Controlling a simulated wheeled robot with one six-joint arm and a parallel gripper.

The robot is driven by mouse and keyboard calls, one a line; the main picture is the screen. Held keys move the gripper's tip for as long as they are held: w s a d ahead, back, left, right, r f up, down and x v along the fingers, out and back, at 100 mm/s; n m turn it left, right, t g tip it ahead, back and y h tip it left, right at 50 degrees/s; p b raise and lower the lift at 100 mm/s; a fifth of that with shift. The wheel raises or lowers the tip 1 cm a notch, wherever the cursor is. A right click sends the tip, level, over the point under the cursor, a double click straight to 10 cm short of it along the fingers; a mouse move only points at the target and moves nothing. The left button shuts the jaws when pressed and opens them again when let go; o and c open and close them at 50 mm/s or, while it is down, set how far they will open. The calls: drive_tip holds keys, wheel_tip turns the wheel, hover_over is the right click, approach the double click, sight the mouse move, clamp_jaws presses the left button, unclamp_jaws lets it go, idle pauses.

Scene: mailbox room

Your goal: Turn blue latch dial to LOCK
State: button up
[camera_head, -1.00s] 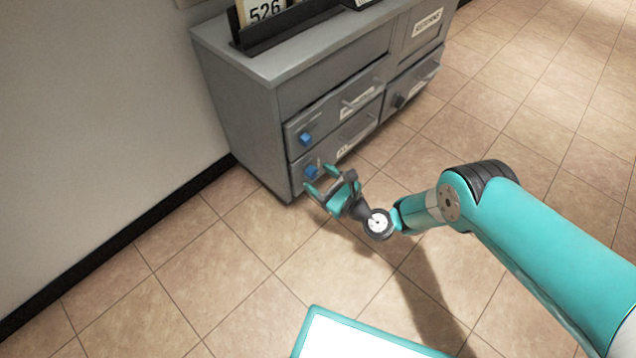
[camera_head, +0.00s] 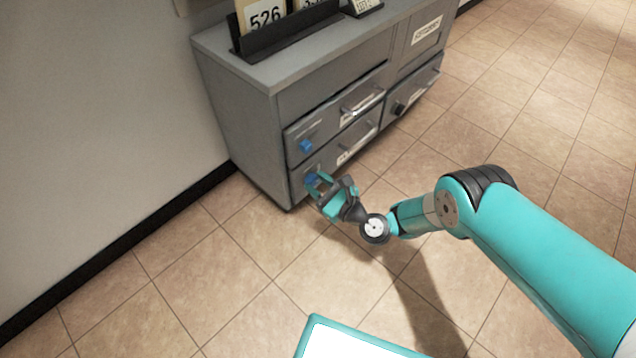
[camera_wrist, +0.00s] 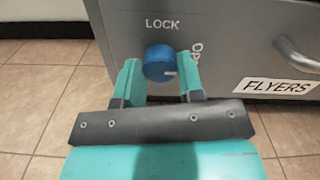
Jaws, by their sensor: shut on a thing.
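The blue latch dial (camera_wrist: 160,62) is on the front of the lower left drawer, with LOCK (camera_wrist: 162,24) printed above it and a partly hidden "OP..." label (camera_wrist: 196,52) to its right. A small pale mark on the dial points right, slightly down. My gripper (camera_wrist: 160,72) is shut on this dial, one teal finger on each side. In the head view, my gripper (camera_head: 319,183) partly covers the lower blue dial (camera_head: 311,179).
A second blue dial (camera_head: 305,146) is on the drawer above. The lower drawer carries a FLYERS label (camera_wrist: 277,86) and a bar handle (camera_wrist: 298,54). A black knob (camera_head: 399,109) is on the right side of the grey cabinet (camera_head: 240,125). Tiled floor in front is clear.

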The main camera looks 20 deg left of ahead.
drive_tip(key=n, duration=0.4)
drive_tip(key=shift+n, duration=0.4)
drive_tip(key=n+p, duration=0.1)
drive_tip(key=n, duration=0.3)
drive_tip(key=n+p, duration=0.1)
drive_tip(key=n, duration=0.3)
drive_tip(key=shift+n, duration=0.4)
drive_tip(key=shift+n+p, duration=0.7)
drive_tip(key=shift+n, duration=1.2)
drive_tip(key=o, duration=0.9)
